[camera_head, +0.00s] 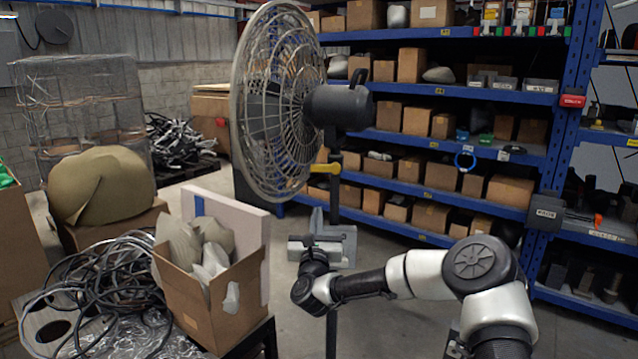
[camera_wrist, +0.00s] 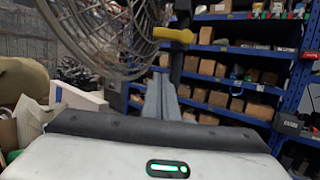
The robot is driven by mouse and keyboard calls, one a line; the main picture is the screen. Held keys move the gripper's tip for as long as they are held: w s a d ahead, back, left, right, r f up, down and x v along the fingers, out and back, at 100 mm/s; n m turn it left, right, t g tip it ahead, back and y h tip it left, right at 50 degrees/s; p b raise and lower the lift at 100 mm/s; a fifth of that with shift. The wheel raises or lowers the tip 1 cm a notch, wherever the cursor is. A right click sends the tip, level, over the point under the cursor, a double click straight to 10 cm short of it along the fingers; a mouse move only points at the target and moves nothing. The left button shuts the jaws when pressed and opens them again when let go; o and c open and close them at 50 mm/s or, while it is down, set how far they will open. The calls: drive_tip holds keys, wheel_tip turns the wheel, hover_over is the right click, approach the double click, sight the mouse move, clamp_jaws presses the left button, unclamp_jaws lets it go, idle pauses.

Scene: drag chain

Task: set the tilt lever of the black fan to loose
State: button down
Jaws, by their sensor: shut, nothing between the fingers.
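The black fan (camera_head: 340,106) has a wire cage and a dark motor housing on a dark pole. It also shows in the wrist view as a cage at the upper left (camera_wrist: 105,35). The yellow tilt lever (camera_head: 325,168) sticks out to the left of the pole below the motor. In the wrist view the lever (camera_wrist: 172,34) lies level near the top middle. My gripper (camera_head: 317,212) points up, below the lever and apart from it. Its grey fingers (camera_wrist: 161,85) are together, with nothing between them. The lower pole is partly hidden behind my gripper and arm.
Blue shelving (camera_head: 430,90) with several cardboard boxes stands behind. An open cardboard box (camera_head: 225,305) with bags in it and a heap of cables (camera_head: 95,290) lie at the lower left. Floor between the fan and the shelves looks clear.

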sight(327, 168)
drive_tip(key=w+r, duration=0.6)
drive_tip(key=w, duration=0.3)
drive_tip(key=shift+w+a+r, duration=0.2)
drive_tip(key=shift+w, duration=0.1)
drive_tip(key=shift+a+b, duration=0.15)
drive_tip(key=shift+b, duration=0.35)
